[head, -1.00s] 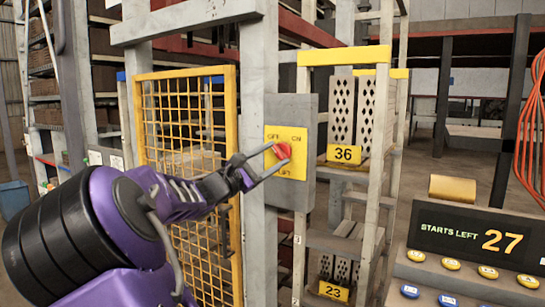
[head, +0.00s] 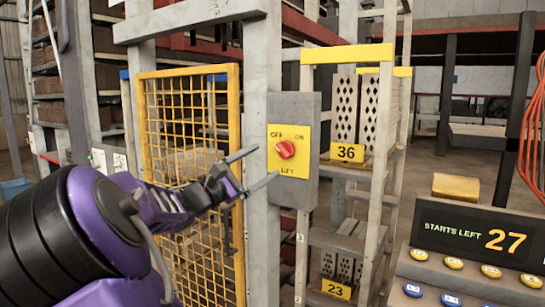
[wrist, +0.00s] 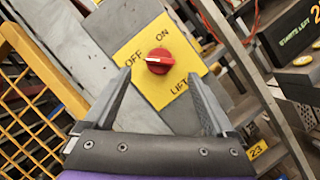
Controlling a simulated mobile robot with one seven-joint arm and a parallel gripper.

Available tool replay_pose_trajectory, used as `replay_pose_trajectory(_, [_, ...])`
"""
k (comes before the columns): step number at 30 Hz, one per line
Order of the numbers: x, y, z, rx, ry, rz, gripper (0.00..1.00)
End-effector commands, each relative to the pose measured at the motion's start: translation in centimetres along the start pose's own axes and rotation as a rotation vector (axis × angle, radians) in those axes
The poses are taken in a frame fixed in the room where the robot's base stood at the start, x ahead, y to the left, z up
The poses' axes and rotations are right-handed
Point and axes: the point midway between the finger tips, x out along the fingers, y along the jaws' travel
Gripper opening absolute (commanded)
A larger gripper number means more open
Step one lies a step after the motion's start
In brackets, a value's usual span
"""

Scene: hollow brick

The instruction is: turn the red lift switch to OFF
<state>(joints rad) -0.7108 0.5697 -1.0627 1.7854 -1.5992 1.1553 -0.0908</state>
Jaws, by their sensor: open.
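The red lift switch (head: 285,149) is a round knob on a yellow plate (head: 301,165) labelled OFF, ON and LIFT, fixed to a grey box on a post. In the wrist view the switch (wrist: 160,61) has a white mark that points toward the OFF label. My gripper (head: 267,161) is open and empty, to the left of the knob and apart from it. In the wrist view its fingertips (wrist: 160,73) stand to either side below the knob, with nothing between them.
A yellow mesh gate (head: 190,160) stands to the left of the post. A rack with blocks and signs 36 (head: 347,152) and 23 (head: 336,289) is to the right. A console (head: 478,240) at the lower right reads STARTS LEFT 27.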

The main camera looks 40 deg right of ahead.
Motion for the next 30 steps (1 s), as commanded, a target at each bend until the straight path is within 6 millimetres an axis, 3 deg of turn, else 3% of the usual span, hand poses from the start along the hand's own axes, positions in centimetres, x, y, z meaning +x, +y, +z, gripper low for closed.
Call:
replay_pose_trajectory(3, [-3.2, 0.1, 0.0, 0.000, 0.005, 0.003, 0.90])
replay_pose_trajectory(9, [-7.9, 0.1, 0.0, -0.001, 0.003, 0.002, 0.90])
replay_pose_trajectory(15, [-10.9, 0.1, 0.0, 0.000, 0.001, 0.001, 0.90])
replay_pose_trajectory(30, [-11.9, 0.0, 0.0, -0.001, 0.000, -0.001, 0.90])
